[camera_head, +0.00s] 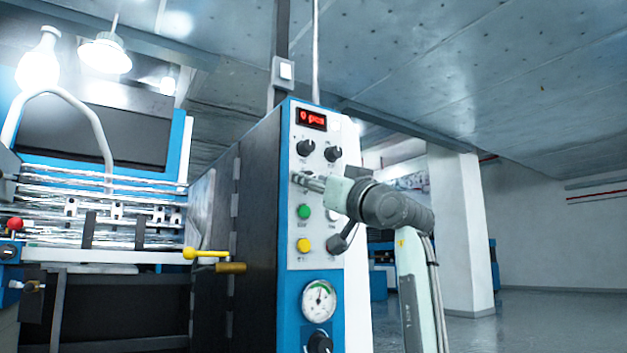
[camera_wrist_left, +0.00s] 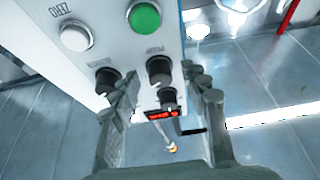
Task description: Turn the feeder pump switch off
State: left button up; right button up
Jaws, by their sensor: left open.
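The machine's control panel (camera_head: 292,250) stands at the centre of the head view, and my left gripper (camera_head: 306,181) is at its face, between the upper knobs and the green button (camera_head: 304,212). In the left wrist view the panel appears upside down. A black knob (camera_wrist_left: 160,70), labelled with what looks like "PUMP", sits between the open fingers of my left gripper (camera_wrist_left: 160,82). I cannot tell whether the fingers touch it, nor its switch position. In the head view my gripper hides that knob. My right gripper is not in view.
Neighbouring controls are close: another black knob (camera_wrist_left: 106,79), a white button (camera_wrist_left: 75,37) and two upper knobs (camera_head: 306,147). A red display (camera_head: 311,118) is above, a yellow button (camera_head: 304,245) and gauge (camera_head: 319,300) below. A yellow handle (camera_head: 205,254) sticks out left.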

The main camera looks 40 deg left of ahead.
pick_arm(q)
grip_shut()
jog(key=shift+n+g, duration=0.4)
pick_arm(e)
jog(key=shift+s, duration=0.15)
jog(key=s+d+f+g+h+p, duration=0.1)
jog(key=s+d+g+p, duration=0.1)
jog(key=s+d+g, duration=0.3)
pick_arm(q)
jog(key=shift+w+d+r+n+g+p, duration=0.15)
jog(key=shift+n+g+p, duration=0.7)
jog(key=shift+n, duration=1.75)
jog(key=shift+w+r+n+g+p, duration=0.1)
jog(key=shift+w+n+g+p, duration=0.1)
jog(key=shift+n+g, duration=1.85)
jog(key=shift+w+d+r+n+g+p, duration=0.1)
jog(key=shift+n+g+p, duration=0.5)
jog(key=shift+n, duration=2.55)
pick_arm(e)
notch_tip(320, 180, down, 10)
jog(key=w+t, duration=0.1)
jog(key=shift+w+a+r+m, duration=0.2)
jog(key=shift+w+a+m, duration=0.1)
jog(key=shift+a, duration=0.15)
pick_arm(q)
jog(key=shift+f, duration=0.1)
